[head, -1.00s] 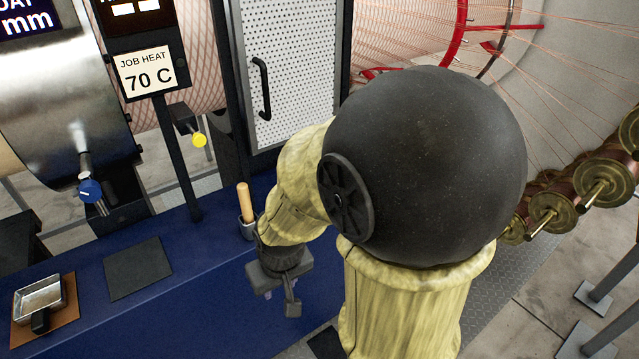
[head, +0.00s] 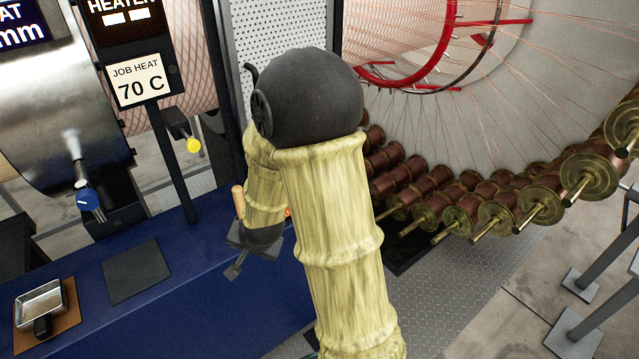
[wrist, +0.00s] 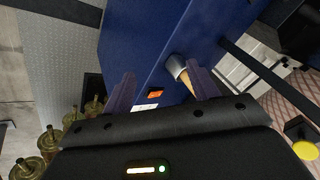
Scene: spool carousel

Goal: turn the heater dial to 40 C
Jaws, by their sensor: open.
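The dark heater panel (head: 128,22) stands at upper left in the head view, with two lit white patches and its top cut off. A card (head: 138,82) on it reads JOB HEAT 70 C. No dial marked in degrees shows clearly. A yellow knob (head: 193,145) sticks out of a black box right of the post, and a blue knob (head: 88,198) sits on the steel drum's side. My gripper (head: 236,268) is over the blue bench, right of and below both knobs. In the wrist view my gripper (wrist: 162,90) has its fingers apart with nothing held.
A wooden handle (head: 238,202) stands close beside my wrist; its cup (wrist: 177,66) shows in the wrist view. An orange switch (wrist: 155,94) is on the bench side. A black mat (head: 137,271) and a metal tray (head: 40,303) lie on the bench. Copper spools (head: 462,212) fill the right.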

